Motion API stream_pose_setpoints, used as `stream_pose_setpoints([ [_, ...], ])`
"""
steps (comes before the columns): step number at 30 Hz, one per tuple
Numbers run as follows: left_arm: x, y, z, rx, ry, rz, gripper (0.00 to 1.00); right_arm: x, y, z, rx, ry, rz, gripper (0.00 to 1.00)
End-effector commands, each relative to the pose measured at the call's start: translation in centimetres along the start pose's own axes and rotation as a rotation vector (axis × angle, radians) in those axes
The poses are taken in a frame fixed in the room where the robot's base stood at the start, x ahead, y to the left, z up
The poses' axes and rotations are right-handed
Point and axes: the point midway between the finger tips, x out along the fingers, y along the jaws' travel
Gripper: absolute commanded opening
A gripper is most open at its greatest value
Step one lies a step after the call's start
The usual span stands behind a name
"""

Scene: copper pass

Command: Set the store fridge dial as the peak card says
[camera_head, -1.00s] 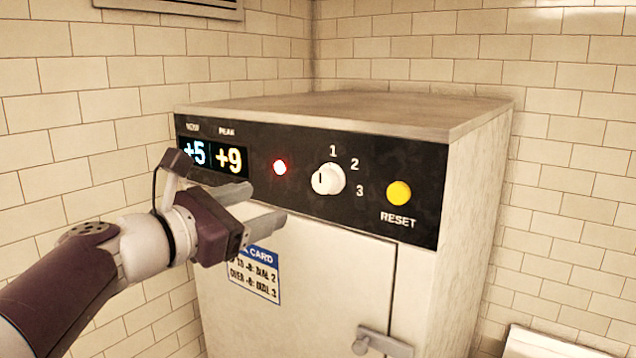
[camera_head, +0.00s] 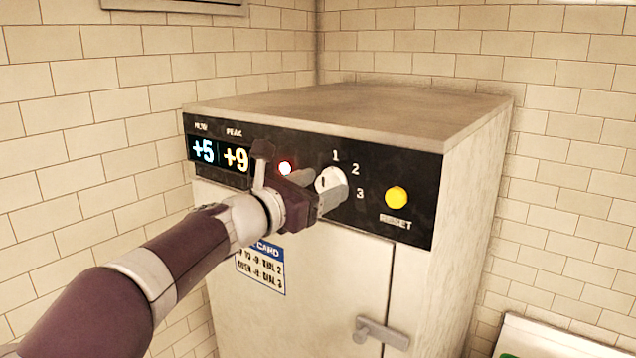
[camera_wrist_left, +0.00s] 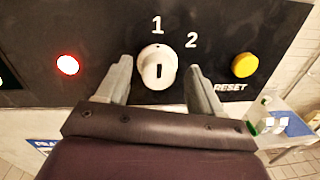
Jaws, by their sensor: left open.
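The white dial (camera_head: 327,180) sits on the fridge's black panel, with 1, 2 and 3 around its right side; it also shows in the left wrist view (camera_wrist_left: 156,67). Its dark mark does not clearly line up with a number. My left gripper (camera_head: 325,187) is open, its fingers on either side of the dial; I cannot tell whether they touch it. The displays read NOW +5 (camera_head: 203,150) and PEAK +9 (camera_head: 236,157). The peak card (camera_head: 262,268) on the door is partly hidden by my arm; its lines end in DIAL 2 and DIAL 3. My right gripper is out of view.
A lit red lamp (camera_head: 285,167) is left of the dial and a yellow RESET button (camera_head: 397,197) is right of it. The door handle (camera_head: 381,332) sticks out below. A pale tray (camera_head: 560,338) with something green stands at lower right.

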Motion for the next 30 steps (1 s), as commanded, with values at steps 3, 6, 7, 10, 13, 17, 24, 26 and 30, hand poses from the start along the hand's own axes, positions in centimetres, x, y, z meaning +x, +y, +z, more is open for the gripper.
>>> stream_pose_setpoints([
  [3, 0.0, 0.0, -0.1, 0.000, 0.001, 0.000, 0.60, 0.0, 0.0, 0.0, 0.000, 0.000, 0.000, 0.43],
  [6, 0.0, 0.0, -0.1, 0.000, 0.000, 0.000, 0.27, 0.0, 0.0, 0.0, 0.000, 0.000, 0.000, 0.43],
  [7, 0.0, 0.0, 0.0, 0.000, 0.000, 0.000, 0.17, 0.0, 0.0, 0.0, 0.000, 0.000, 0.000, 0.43],
  [10, -0.1, 0.0, 0.0, 0.000, 0.000, 0.000, 0.11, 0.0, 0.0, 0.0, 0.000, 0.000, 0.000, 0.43],
  [13, -0.1, 0.0, 0.0, 0.004, 0.000, 0.000, 0.11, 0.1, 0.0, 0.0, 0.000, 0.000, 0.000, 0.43],
  [17, -0.1, 0.0, -0.1, 0.024, 0.000, 0.000, 0.11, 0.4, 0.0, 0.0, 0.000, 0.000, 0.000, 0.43],
  [24, -0.1, -0.1, -0.2, 0.147, 0.007, -0.001, 0.11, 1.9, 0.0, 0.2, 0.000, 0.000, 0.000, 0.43],
  [26, -0.1, -0.1, -0.2, 0.194, 0.009, -0.002, 0.11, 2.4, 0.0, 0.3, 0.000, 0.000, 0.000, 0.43],
  [30, -0.1, -0.2, -0.2, 0.320, 0.017, -0.003, 0.11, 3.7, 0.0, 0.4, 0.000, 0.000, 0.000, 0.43],
])
